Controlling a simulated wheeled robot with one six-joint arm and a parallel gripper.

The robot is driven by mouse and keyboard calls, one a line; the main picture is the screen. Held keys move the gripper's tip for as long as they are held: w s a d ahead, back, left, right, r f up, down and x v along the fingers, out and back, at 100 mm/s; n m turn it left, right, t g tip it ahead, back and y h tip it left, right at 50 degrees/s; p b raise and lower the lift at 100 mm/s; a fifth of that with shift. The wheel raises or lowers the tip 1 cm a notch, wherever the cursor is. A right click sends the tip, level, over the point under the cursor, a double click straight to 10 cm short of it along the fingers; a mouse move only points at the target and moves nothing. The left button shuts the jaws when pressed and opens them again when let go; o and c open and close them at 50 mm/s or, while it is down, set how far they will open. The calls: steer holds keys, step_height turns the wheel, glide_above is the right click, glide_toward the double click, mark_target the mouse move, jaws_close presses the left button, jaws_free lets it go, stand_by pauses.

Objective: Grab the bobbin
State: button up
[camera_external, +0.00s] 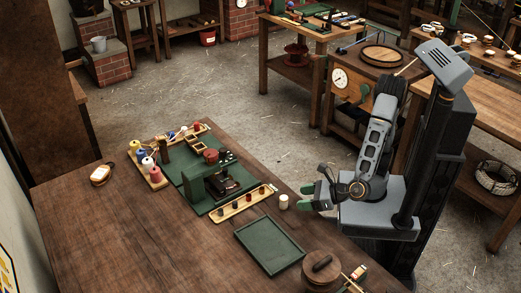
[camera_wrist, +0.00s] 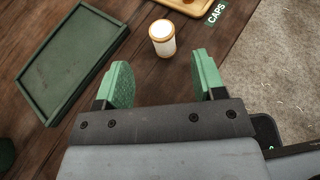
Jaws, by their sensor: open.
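The bobbin, a small upright white cylinder with tan rims (camera_external: 283,202), stands on the dark wooden table near its right edge. In the wrist view the bobbin (camera_wrist: 162,42) stands just beyond the fingertips, between their lines. My gripper (camera_external: 314,196) is at the table's edge, to the right of the bobbin and apart from it. Its green-padded fingers are spread, and the gap between them (camera_wrist: 164,70) is empty in the wrist view.
An empty green tray (camera_wrist: 34,80) lies left of the bobbin. A wooden tray (camera_external: 238,211), labelled CAPS in the wrist view, lies beyond it. A green-based device (camera_external: 203,189), coloured spools (camera_external: 148,163) and a round wooden lidded pot (camera_external: 320,272) also stand on the table. Its left front is clear.

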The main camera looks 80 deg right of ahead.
mark_target(279, 206)
steer(key=shift+d+b+x, duration=0.2)
steer(key=shift+b+x, duration=0.6)
steer(key=shift+x, duration=3.95)
steer(key=c, duration=1)
steer(key=shift+r, duration=0.1)
